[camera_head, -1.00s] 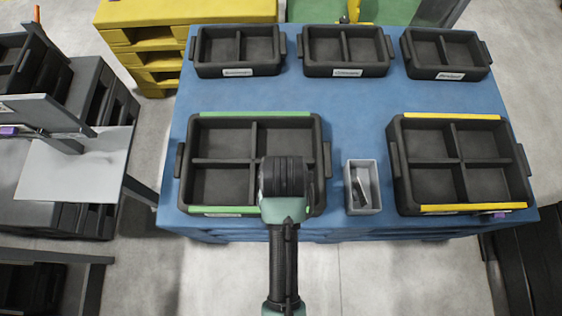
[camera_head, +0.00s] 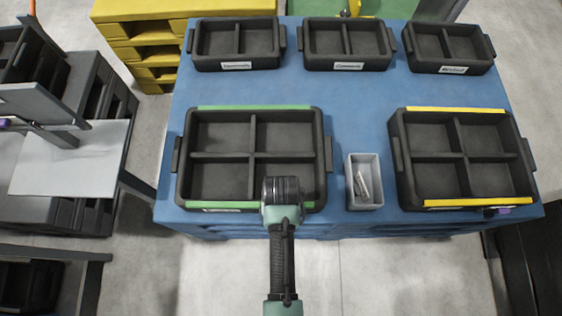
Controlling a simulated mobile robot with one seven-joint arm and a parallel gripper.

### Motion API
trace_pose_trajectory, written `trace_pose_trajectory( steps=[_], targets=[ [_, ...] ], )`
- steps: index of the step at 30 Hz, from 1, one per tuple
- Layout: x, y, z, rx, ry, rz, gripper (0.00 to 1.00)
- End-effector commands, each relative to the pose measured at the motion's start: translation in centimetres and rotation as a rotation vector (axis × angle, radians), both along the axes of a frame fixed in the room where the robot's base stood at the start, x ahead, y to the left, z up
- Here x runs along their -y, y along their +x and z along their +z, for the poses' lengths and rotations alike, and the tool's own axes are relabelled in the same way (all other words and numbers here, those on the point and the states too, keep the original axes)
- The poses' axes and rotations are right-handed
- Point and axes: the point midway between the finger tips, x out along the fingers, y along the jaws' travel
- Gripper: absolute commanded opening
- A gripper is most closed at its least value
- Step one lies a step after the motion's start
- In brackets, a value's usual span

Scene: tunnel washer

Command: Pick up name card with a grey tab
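A small grey box (camera_head: 352,190) stands on the blue table between the two large black trays. A thin pale grey piece (camera_head: 362,186) lies tilted inside it and may be a name card; its tab is too small to make out. My arm reaches up from the bottom middle, and its dark end (camera_head: 282,189) is over the front edge of the green-striped tray, left of the grey box. The fingers of my gripper do not show, so its opening is hidden.
The green-striped tray (camera_head: 180,160) and the yellow-striped tray (camera_head: 398,160) each have several empty compartments. Three labelled black trays (camera_head: 235,65) line the back of the blue table (camera_head: 350,115). A grey side table (camera_head: 70,160) stands left. The table's middle is clear.

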Motion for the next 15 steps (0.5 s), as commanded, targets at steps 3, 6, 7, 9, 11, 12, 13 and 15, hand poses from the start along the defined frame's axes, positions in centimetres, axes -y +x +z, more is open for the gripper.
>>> trace_pose_trajectory(
  steps=[3, 6, 7, 9, 11, 12, 13, 15],
  targets=[
    [0.0, 0.04, -0.13, 0.001, 0.0, 0.0, 0.8],
    [0.0, 0.04, -0.1, 0.001, 0.0, 0.0, 0.8],
    [0.0, 0.04, -0.1, 0.001, 0.0, 0.0, 0.78],
    [0.0, 0.04, -0.09, 0.001, 0.0, 0.0, 0.66],
    [0.0, 0.04, -0.08, 0.001, 0.0, 0.0, 0.55],
    [0.0, 0.04, -0.08, 0.001, 0.0, 0.0, 0.48],
    [0.0, 0.04, -0.08, 0.001, 0.0, 0.0, 0.42],
    [0.0, 0.04, -0.08, 0.001, 0.0, 0.0, 0.3]
  ],
)
